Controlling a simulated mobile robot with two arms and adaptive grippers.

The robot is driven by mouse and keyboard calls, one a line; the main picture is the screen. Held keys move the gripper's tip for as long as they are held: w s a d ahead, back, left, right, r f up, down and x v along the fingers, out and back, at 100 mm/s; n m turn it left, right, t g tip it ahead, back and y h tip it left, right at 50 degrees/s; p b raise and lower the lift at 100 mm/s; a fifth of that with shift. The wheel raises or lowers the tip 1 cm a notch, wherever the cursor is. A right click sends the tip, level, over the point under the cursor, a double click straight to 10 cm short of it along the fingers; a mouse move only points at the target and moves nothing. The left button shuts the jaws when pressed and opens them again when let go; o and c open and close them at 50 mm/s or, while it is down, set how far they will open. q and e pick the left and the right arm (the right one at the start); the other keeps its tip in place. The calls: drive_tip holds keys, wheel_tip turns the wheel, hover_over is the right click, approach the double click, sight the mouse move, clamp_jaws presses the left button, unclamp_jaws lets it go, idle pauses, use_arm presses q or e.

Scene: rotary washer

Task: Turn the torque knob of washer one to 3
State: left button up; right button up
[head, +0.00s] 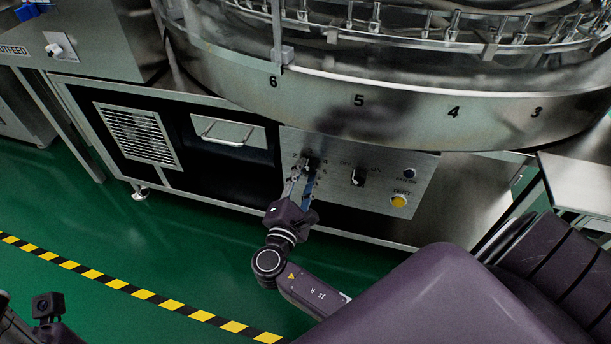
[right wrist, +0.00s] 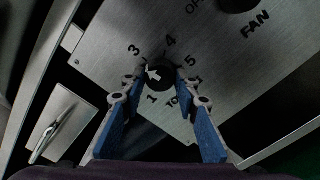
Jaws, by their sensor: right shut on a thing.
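The torque knob is a round black knob (right wrist: 160,76) with a white arrow mark, on a steel control panel (head: 410,185). In the right wrist view its printed scale shows 1, 3, 4 and 5. The 2 is hard to make out beside the left finger. The arrow points to the left side of the dial, but I cannot tell the exact number. My right gripper (head: 303,176) is shut on the knob, one fingertip on each side, also in the right wrist view (right wrist: 158,84). In the head view the fingers partly cover the knob. My left gripper's fingers do not show.
An OFF/ON switch (head: 358,176), a small black knob (head: 409,173) and a yellow button (head: 399,200) sit right of the gripper. The numbered rotary drum (head: 400,105) overhangs the panel. The green floor (head: 150,235) is clear.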

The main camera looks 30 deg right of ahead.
drive_tip(key=shift+f+m, duration=0.1)
drive_tip(key=shift+m, duration=0.7)
drive_tip(key=o, duration=1.1)
drive_tip(key=v, duration=1.2)
drive_tip(key=shift+s, duration=0.1)
